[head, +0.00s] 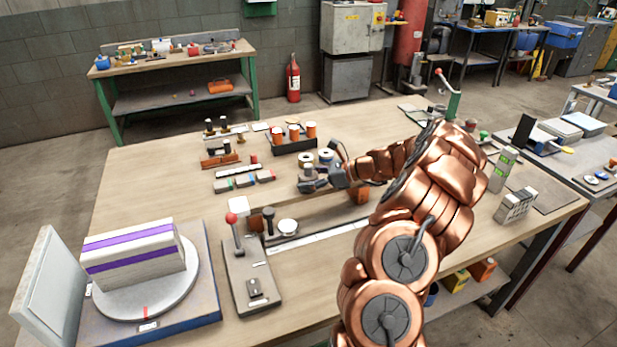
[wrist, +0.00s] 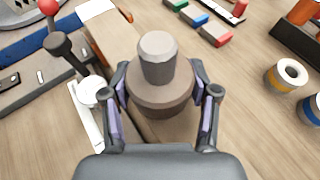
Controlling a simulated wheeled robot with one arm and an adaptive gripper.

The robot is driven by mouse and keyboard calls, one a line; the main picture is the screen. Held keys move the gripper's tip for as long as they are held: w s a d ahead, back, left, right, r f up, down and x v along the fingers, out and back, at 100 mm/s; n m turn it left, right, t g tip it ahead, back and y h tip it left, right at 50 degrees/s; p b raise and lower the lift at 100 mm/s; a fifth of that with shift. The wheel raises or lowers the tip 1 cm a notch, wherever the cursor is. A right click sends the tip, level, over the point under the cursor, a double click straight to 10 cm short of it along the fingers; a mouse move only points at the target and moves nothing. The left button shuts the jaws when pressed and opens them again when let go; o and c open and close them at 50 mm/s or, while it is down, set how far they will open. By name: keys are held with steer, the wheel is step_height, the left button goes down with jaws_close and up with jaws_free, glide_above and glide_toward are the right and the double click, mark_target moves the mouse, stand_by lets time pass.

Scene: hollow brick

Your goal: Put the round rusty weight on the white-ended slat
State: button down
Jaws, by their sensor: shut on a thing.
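The round rusty weight (wrist: 160,90) has a broad brown body and a grey knob on top. My gripper (wrist: 163,92) is shut on its sides and holds it upright. In the head view my gripper (head: 316,184) is over the middle of the bench with the weight (head: 308,172) in it. The white-ended slat (wrist: 117,42) runs from the upper left toward the weight, its white end (wrist: 96,10) far from my gripper. The slat also shows in the head view (head: 315,207). The weight hides part of it, and I cannot tell whether they touch.
A red-knobbed lever fixture (head: 250,275) and a black-knobbed post (head: 268,221) stand left of my gripper. A white disc (head: 287,227) is near the post. Coloured blocks (head: 243,181), spools (head: 326,156) and orange cylinders (head: 294,132) lie behind.

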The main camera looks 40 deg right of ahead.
steer(key=shift+c, duration=1.4)
jaws_free()
steer(key=b+v, duration=0.1)
steer(key=v, duration=1.1)
steer(key=shift+b, duration=0.35)
